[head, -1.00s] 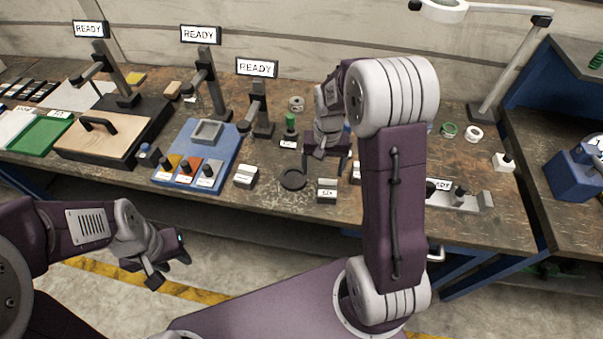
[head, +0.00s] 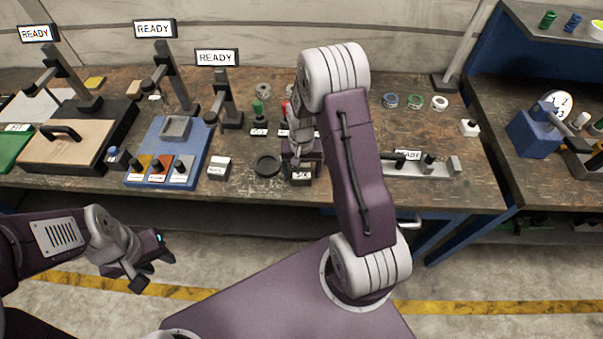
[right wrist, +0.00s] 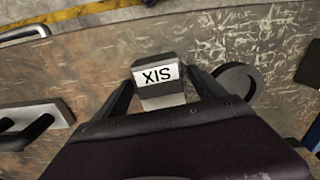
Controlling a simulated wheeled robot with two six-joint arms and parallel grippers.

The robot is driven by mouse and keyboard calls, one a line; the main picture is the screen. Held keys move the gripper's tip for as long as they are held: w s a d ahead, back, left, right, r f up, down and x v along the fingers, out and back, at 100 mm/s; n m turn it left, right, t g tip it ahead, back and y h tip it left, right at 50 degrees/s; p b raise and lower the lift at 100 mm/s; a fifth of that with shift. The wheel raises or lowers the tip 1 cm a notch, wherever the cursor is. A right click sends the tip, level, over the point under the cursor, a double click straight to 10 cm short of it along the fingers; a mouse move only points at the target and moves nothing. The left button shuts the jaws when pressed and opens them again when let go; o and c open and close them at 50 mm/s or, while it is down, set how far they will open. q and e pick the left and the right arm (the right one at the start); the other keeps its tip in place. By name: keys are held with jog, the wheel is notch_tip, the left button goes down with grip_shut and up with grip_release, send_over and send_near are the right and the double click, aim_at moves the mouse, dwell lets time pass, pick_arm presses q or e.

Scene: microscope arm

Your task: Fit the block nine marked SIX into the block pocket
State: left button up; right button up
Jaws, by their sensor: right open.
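The block marked SIX (head: 300,175) stands near the front edge of the table; it also shows in the right wrist view (right wrist: 158,90), with its white label upside down. My right gripper (head: 302,160) is open above it, with one finger on each side of the block in the right wrist view (right wrist: 160,82). Whether the fingers touch it I cannot tell. A grey square-rimmed pocket (head: 175,128) sits on a blue board left of the block. My left gripper (head: 150,273) is open and empty, in front of the table.
A black ring (head: 267,166) lies just left of the SIX block, and another labelled block (head: 219,168) stands beyond it. Knobs line the blue board's front. A grey READY fixture (head: 420,168) stands to the right. A green-handled stamp (head: 259,112) stands behind.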

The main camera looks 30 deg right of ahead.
grip_shut()
dwell(0.3)
jog(key=shift+r, duration=0.1)
jog(key=shift+w+r, duration=0.1)
jog(key=shift+r, duration=0.45)
notch_tip(320, 180, up, 3)
jog(key=shift+f, duration=0.1)
jog(key=s+d+r, duration=0.7)
jog(key=d, duration=0.2)
jog(key=shift+d, duration=0.35)
jog(key=n, duration=0.5)
send_near(301, 170)
jog(key=s+a+f, duration=0.3)
jog(key=s+a, duration=0.1)
jog(key=a, duration=0.2)
jog(key=shift+s+a+f, duration=0.2)
jog(key=shift+a+f, duration=0.05)
